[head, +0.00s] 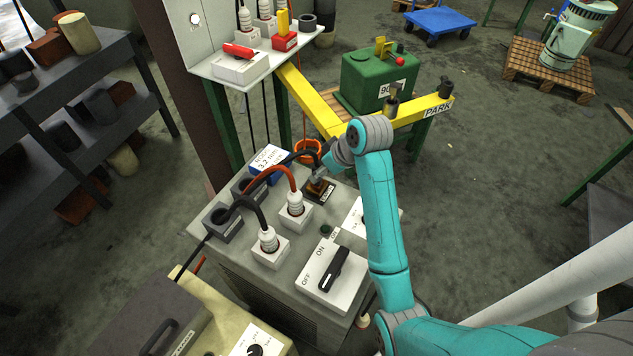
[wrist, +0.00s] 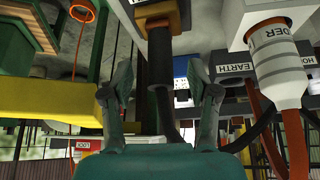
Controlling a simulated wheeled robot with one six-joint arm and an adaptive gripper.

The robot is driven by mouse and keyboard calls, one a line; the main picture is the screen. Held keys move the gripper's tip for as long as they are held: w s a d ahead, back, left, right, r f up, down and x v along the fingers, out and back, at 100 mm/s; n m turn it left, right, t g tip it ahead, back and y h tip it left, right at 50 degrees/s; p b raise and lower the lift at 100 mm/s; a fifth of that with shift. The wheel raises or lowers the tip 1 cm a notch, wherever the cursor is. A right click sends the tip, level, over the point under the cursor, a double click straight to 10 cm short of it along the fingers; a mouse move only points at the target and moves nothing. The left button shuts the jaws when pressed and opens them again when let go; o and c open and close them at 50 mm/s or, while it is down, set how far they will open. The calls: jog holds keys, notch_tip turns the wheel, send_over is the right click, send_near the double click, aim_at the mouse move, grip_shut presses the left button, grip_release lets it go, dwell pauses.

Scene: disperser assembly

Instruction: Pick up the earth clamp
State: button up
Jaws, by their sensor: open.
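What looks like the earth clamp shows in the wrist view as a dark upright handle (wrist: 159,48) with a brown block at one end and a black cable at the other. In the head view its brown part (head: 318,189) sits on a small dark plate on the grey machine top, partly hidden by my gripper (head: 318,174). In the wrist view my gripper (wrist: 160,76) is open, one finger on each side of the handle. Gaps show between fingers and handle. An EARTH label (wrist: 234,68) is on a grey holder to the right there.
A white socket with a red cable (head: 295,207) and one with a black cable (head: 268,244) stand left of my gripper. An ON/OFF switch (head: 331,270) is in front. A yellow PARK beam (head: 425,109) and green box (head: 372,78) are behind.

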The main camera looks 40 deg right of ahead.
jog(key=x, duration=0.5)
jog(key=shift+f, duration=0.1)
grip_shut()
